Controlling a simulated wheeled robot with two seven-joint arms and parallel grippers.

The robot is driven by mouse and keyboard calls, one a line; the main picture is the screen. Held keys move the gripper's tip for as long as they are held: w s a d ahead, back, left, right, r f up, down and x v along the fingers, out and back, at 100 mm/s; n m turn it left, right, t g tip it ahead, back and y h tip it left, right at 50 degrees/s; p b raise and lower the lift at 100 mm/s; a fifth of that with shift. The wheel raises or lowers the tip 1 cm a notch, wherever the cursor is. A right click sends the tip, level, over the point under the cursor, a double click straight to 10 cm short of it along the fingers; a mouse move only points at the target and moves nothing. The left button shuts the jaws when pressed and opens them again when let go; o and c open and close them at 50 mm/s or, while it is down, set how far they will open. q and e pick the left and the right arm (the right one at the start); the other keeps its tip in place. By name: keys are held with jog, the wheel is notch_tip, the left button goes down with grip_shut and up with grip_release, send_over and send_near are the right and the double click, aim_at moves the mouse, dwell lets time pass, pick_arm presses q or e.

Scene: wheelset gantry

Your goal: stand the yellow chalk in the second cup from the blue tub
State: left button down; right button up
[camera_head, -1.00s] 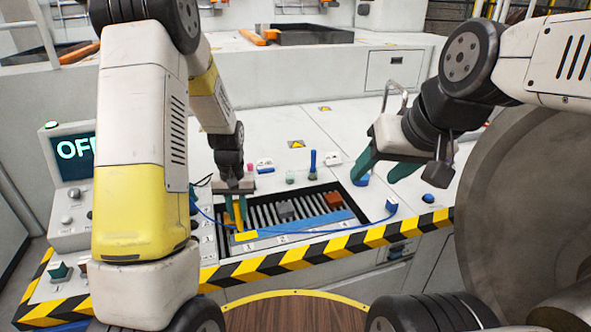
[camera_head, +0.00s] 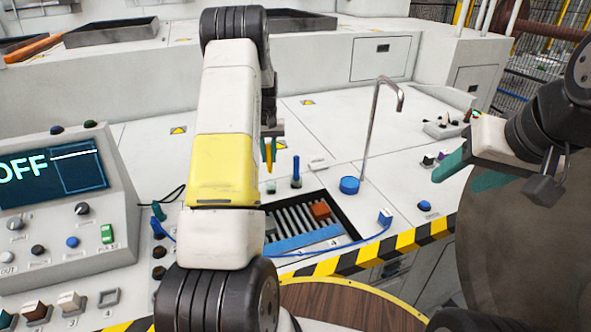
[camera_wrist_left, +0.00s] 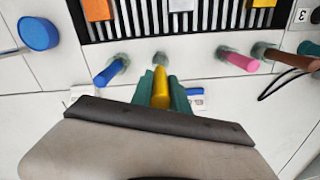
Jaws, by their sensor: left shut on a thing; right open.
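The yellow chalk (camera_head: 268,152) is upright in my left gripper (camera_wrist_left: 160,88), which is shut on it. In the left wrist view the chalk (camera_wrist_left: 161,90) points at the second clear cup (camera_wrist_left: 160,58) from the blue tub (camera_wrist_left: 38,33). In the head view its lower end appears just above that cup (camera_head: 271,187); whether it has entered the rim I cannot tell. The first cup (camera_wrist_left: 121,61) holds a blue chalk (camera_wrist_left: 107,74). The tub (camera_head: 349,186) stands to the right in the head view. My right gripper (camera_head: 465,170) is open and empty, away from the cups.
A pink chalk (camera_wrist_left: 243,62) and a brown chalk (camera_wrist_left: 290,59) stand in the other cups. A slatted tray (camera_head: 341,233) with coloured blocks lies beside the cup row. A blue cable (camera_head: 345,242), a bent metal pipe (camera_head: 374,120) and a control box (camera_head: 75,200) are nearby.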

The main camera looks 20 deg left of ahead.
pick_arm(q)
notch_tip(320, 180, down, 8)
jog(key=shift+f, duration=0.2)
dwell(0.3)
jog(key=c, duration=1.3)
grip_release()
jog(key=shift+f, duration=0.1)
jog(key=shift+o, duration=0.2)
